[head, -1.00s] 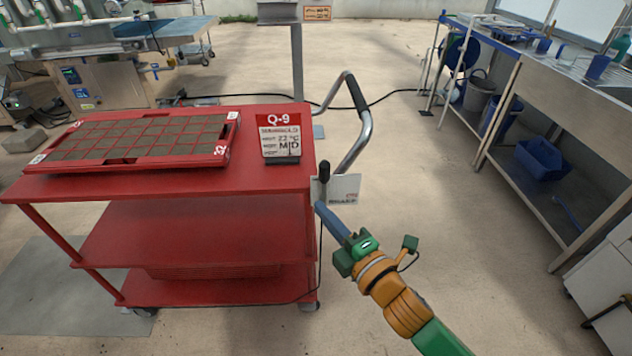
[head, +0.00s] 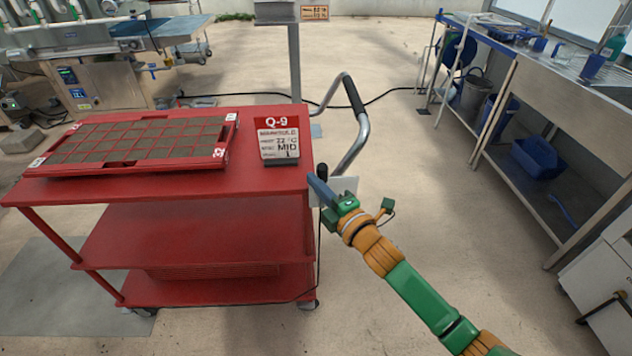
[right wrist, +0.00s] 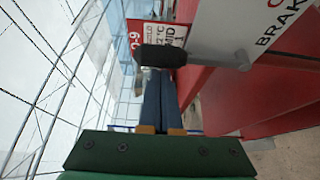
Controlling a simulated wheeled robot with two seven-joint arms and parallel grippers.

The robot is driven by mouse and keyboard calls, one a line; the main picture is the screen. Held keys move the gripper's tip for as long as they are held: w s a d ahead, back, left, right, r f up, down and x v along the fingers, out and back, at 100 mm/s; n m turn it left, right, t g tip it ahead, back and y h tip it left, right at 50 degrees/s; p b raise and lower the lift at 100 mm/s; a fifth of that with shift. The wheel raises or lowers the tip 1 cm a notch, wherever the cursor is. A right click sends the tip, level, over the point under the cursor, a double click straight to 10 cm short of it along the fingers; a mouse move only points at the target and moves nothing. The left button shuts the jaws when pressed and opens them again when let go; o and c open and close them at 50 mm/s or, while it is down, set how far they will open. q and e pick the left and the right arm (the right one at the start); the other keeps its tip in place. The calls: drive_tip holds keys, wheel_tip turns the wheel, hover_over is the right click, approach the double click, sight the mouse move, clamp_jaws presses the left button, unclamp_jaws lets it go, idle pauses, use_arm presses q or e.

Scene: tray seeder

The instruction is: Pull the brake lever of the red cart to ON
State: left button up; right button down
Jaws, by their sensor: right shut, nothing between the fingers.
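The red cart (head: 165,184) stands at left in the head view. Its white brake plate (head: 346,186) is at the right edge, partly covered by my right gripper (head: 314,180). In the right wrist view, the brake lever's black grip (right wrist: 163,56) lies just beyond my right fingertips, its metal rod running toward the brake plate (right wrist: 222,28). The right fingers are shut and empty; contact with the lever is unclear. The ON mark is not readable. My left gripper is not in view.
A seed tray (head: 140,140) and a Q-9 card (head: 277,137) rest on the cart top. The cart's bent handle (head: 358,130) rises behind the plate. A steel bench (head: 560,90) stands at right. The floor between is clear.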

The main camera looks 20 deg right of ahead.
drive_tip(key=shift+d, duration=0.1)
drive_tip(key=shift+s+d+m+b, duration=0.1)
drive_tip(key=shift+d+m+b, duration=0.1)
drive_tip(key=shift+m+b, duration=0.1)
drive_tip(key=shift+d+m+t, duration=0.2)
drive_tip(key=shift+m+t, duration=0.1)
drive_tip(key=shift+s+d+f+m+t+b, duration=0.15)
drive_tip(key=shift+d+m+t+b, duration=0.1)
drive_tip(key=shift+d+m+b, duration=0.25)
drive_tip(key=shift+s+d+f+m+t+b, duration=0.15)
drive_tip(key=shift+d+m+t+b, duration=0.1)
drive_tip(key=shift+d+m+b, duration=0.25)
drive_tip(key=s+d+f+m+t+h+b, duration=0.2)
drive_tip(key=d+f+m+t+h+b, duration=0.2)
drive_tip(key=m+b, duration=0.5)
drive_tip(key=shift+d+f+m+h, duration=0.4)
drive_tip(key=shift+d+m+h, duration=1.05)
drive_tip(key=shift+m, duration=1.35)
drive_tip(key=shift+d, duration=0.15)
